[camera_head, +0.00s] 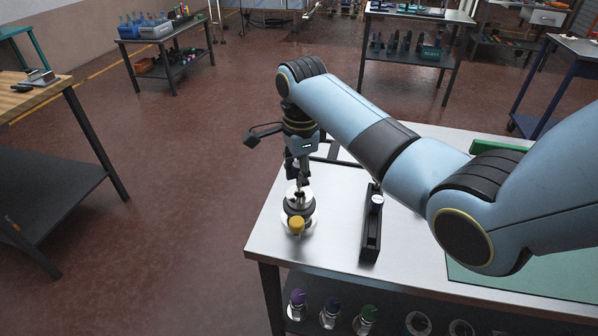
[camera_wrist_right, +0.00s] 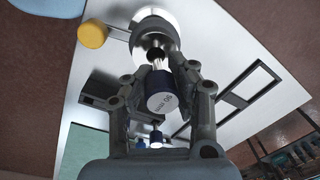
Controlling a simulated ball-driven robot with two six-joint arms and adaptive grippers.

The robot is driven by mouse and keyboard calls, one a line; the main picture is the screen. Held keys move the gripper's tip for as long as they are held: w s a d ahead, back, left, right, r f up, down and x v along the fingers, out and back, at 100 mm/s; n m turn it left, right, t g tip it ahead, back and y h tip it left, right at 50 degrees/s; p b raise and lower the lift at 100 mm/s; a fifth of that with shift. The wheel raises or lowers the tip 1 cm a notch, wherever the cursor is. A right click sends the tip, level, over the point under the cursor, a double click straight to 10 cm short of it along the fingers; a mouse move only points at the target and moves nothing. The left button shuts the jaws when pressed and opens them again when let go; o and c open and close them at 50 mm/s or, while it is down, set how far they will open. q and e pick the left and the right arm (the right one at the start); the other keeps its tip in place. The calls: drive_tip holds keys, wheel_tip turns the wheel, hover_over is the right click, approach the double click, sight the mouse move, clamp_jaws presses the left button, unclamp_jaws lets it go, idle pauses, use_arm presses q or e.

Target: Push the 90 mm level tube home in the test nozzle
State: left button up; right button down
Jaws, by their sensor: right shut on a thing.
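My right gripper (camera_head: 300,172) points down over the test nozzle (camera_head: 297,208) near the table's left edge. In the right wrist view its fingers (camera_wrist_right: 157,80) are shut on the 90 mm level tube (camera_wrist_right: 163,101). That tube has a dark blue body, and its pale end face reads "90 mm". The tube's far end points at the mouth of the test nozzle (camera_wrist_right: 152,32), a round grey and metal fitting with a yellow knob (camera_wrist_right: 92,34). I cannot tell how far the tube is inside the nozzle. My left gripper is out of view.
A black rack (camera_head: 370,240) with a pale-topped piece (camera_head: 377,200) stands right of the nozzle on the metal table (camera_head: 334,232). A black frame (camera_wrist_right: 246,88) lies on the table. Several colour-topped items sit on the shelf below. My right arm covers much of the table's right side.

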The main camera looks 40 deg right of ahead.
drive_tip(key=shift+f, duration=0.7)
